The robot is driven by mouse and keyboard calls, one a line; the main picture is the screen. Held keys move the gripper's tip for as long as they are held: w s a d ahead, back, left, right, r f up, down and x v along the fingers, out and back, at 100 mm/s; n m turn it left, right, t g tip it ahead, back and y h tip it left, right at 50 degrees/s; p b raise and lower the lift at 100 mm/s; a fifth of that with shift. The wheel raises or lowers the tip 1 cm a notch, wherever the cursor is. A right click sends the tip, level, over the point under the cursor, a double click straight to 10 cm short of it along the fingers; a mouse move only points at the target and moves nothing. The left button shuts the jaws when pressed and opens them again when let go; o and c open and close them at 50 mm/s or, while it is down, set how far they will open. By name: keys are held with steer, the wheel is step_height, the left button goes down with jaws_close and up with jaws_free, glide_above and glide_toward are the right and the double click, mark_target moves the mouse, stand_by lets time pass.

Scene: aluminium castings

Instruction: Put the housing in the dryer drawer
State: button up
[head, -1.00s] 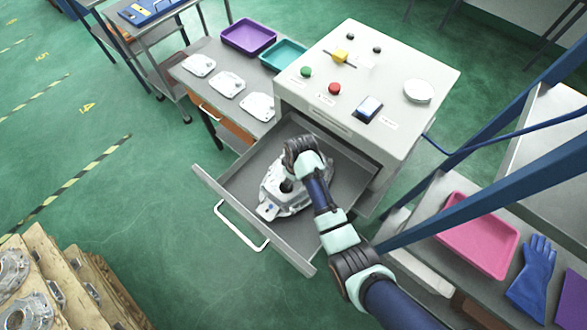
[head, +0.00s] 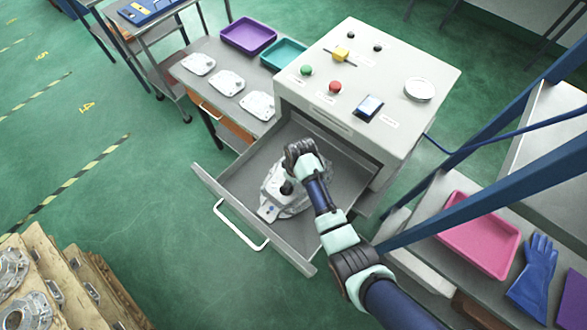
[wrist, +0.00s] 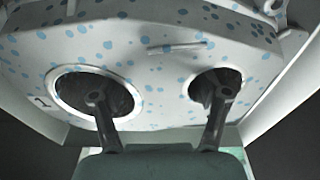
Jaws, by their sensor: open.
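The housing (head: 271,207) is a silvery casting lying in the open dryer drawer (head: 346,182). My arm hides part of it. In the wrist view the housing (wrist: 150,65) is pale, dotted with blue spots, and has two round openings. My gripper (head: 287,187) is over the housing inside the drawer. The wrist view shows the gripper (wrist: 162,95) open, with one fingertip over or in each opening. I cannot tell how deep the fingertips reach or whether they touch the rims.
The dryer (head: 365,75) stands behind the drawer, with buttons on top. A side table holds several pale castings (head: 228,83), a purple tray (head: 248,36) and a teal tray (head: 283,54). A blue frame post (head: 480,185) stands right of my arm. The floor before the drawer is clear.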

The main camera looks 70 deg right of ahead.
step_height(320, 180, up, 12)
steer(key=s+p, duration=0.1)
steer(key=p, duration=0.1)
steer(key=shift+s+a, duration=0.15)
steer(key=shift+a, duration=0.15)
steer(key=w+a+r+n+t+h, duration=0.1)
steer(key=w+a+r+t, duration=0.2)
steer(key=w+a+r, duration=0.35)
steer(key=w+a+r+n+t, duration=0.15)
steer(key=w+a+r, duration=0.25)
steer(key=a, duration=0.6)
steer(key=w+a+r+n+t+h, duration=0.1)
steer(key=w+a+r+t, duration=0.2)
steer(key=w+a+r, duration=0.35)
steer(key=s+a+r+t+y, duration=0.1)
steer(key=s+a+r+t, duration=0.1)
steer(key=a, duration=0.5)
steer(key=s+a+r+t+y, duration=0.1)
steer(key=s+a+r+t, duration=0.1)
steer(key=a+r, duration=0.3)
steer(key=shift+a+r+n+y, duration=0.2)
steer(key=shift+a+n+y, duration=0.15)
steer(key=shift+a, duration=0.5)
steer(key=shift+s, duration=0.1)
